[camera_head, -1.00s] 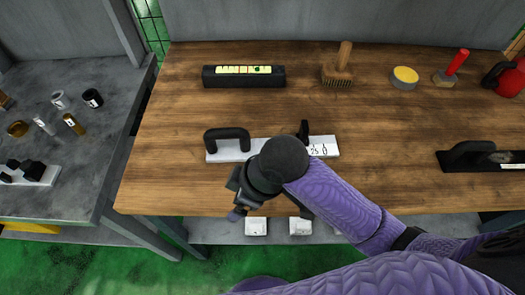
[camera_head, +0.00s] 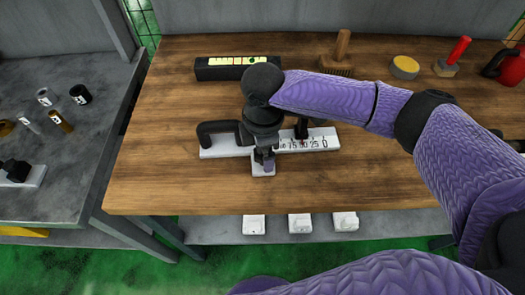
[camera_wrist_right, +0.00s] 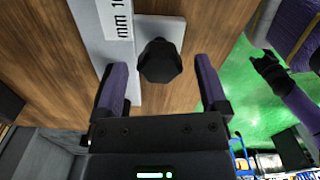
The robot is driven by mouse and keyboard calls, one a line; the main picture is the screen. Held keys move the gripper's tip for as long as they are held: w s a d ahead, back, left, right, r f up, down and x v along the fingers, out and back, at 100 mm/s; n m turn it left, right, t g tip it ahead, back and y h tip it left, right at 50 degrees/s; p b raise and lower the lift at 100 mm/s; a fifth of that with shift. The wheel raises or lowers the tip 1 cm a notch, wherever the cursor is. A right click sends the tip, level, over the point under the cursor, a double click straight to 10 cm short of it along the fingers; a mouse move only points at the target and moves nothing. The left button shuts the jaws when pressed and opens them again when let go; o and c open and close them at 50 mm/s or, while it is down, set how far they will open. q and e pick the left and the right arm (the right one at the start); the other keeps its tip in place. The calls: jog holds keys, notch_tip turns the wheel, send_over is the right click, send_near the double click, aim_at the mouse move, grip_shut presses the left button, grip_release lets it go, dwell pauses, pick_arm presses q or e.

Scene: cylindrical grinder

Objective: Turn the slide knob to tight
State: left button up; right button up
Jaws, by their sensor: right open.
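The slide knob (camera_wrist_right: 160,61) is a black, lobed knob on a white block at the lower end of the white slide scale in the right wrist view. My right gripper (camera_wrist_right: 164,88) is open, with its purple fingers on either side of the knob and a gap to each; it is not gripping it. In the head view my right gripper (camera_head: 265,165) points down over the white block and hides the knob. The white slide (camera_head: 325,139) with printed numbers lies on the bench. A dark claw-like end, apparently my left gripper (camera_wrist_right: 268,66), hangs over the floor, its opening unclear.
A black handle (camera_head: 215,132) stands at the slide's left end and a dark upright piece (camera_head: 301,126) on its scale. Behind are a black level (camera_head: 225,70), a brush (camera_head: 339,65) and a yellow-topped tin (camera_head: 405,67). The bench front is clear.

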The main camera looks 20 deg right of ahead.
jog(key=shift+f, duration=0.3)
grip_shut()
jog(key=shift+r+m+p, duration=0.25)
jog(key=shift+m+p, duration=0.05)
jog(key=shift+p, duration=0.5)
jog(key=m+p, duration=0.7)
jog(key=p, duration=0.3)
jog(key=shift+m, duration=0.3)
jog(key=m+p, duration=0.2)
jog(key=m, duration=0.1)
jog(key=shift+m+p, duration=0.3)
jog(key=shift+p, duration=0.1)
jog(key=m+p, duration=0.1)
jog(key=m, duration=0.2)
jog(key=shift+f+p, duration=0.1)
jog(key=shift+p, duration=0.25)
jog(key=shift+m+p, duration=0.35)
jog(key=shift+m, duration=0.65)
jog(key=shift+f+m, duration=0.1)
jog(key=shift+m, duration=0.4)
